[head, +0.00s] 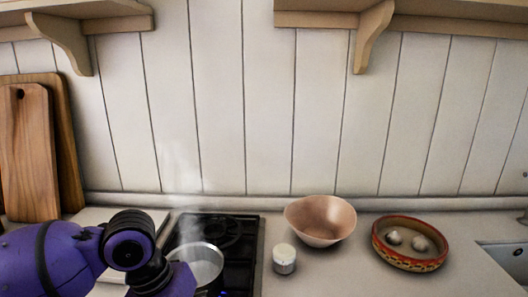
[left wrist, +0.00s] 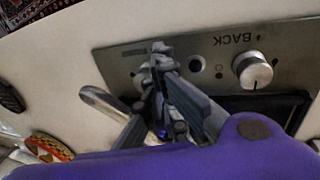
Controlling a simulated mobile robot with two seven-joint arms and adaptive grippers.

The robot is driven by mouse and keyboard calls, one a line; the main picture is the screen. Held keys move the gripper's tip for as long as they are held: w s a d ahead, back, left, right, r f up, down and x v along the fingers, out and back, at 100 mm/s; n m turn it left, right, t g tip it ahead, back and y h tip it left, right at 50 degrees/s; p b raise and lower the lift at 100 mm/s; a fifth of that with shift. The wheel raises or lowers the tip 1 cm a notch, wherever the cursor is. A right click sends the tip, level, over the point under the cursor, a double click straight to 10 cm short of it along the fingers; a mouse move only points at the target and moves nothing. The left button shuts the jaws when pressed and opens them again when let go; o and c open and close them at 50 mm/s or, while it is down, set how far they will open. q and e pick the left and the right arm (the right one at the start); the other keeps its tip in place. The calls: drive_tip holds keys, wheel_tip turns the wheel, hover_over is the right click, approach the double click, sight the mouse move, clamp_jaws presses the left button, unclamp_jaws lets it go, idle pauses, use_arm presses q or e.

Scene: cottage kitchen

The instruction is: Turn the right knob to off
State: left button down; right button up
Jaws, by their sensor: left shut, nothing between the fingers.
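In the left wrist view a grey control panel (left wrist: 215,52) shows upside down. A silver knob (left wrist: 252,69) sits on it below the word BACK, with a dark mark on its face. My left gripper (left wrist: 160,52) is shut and empty, its fingertips over the other end of the panel. A second knob (left wrist: 143,78) seems to be there, mostly hidden by the fingers; its setting and any contact cannot be told. In the head view my purple left arm reaches in at lower left, and its gripper is out of sight. The right gripper is not in view.
A steaming pot (head: 202,265) stands on the black hob (head: 240,249), with a blue glow beside it. To the right are a white jar (head: 284,260), a pinkish bowl (head: 320,222) and a patterned bowl (head: 408,262). Cutting boards (head: 28,150) lean at left.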

use_arm(q)
drive_tip(key=shift+w+d, duration=0.1)
drive_tip(key=shift+d, duration=0.1)
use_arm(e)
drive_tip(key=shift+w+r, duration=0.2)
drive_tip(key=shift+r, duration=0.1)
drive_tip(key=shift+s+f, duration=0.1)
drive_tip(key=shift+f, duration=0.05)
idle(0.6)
use_arm(q)
drive_tip(key=shift+p, duration=0.75)
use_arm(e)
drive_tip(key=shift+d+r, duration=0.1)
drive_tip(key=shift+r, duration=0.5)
use_arm(q)
drive_tip(key=shift+w, duration=0.1)
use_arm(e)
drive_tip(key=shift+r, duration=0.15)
use_arm(q)
drive_tip(key=shift+w+r+p, duration=0.1)
drive_tip(key=shift+p, duration=0.35)
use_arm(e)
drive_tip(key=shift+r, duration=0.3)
